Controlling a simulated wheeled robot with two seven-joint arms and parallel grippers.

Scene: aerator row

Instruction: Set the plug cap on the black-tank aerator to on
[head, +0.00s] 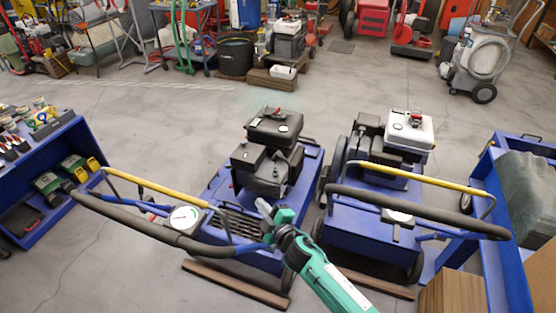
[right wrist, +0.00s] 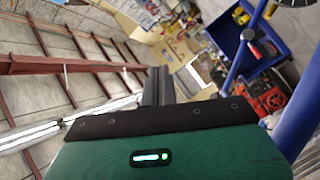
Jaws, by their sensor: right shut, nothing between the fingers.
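The black-tank aerator is a blue machine (head: 250,262) with a black engine and a black tank (head: 272,128) on top, left of centre in the head view. I cannot make out its plug cap. Its handle has a yellow bar (head: 155,188), a black padded grip and a round white dial (head: 185,217). My right gripper (head: 263,207) is above the deck, in front of the engine and behind the handle, apart from the tank. It is shut and empty. Its closed fingers also show in the right wrist view (right wrist: 157,85). My left gripper is out of view.
A similar aerator with a white tank (head: 408,130) stands close on the right. A blue shelf unit (head: 55,195) is at left and a blue cart (head: 515,270) at far right. The floor behind the aerators is open. Wooden strips (head: 235,284) lie by the wheels.

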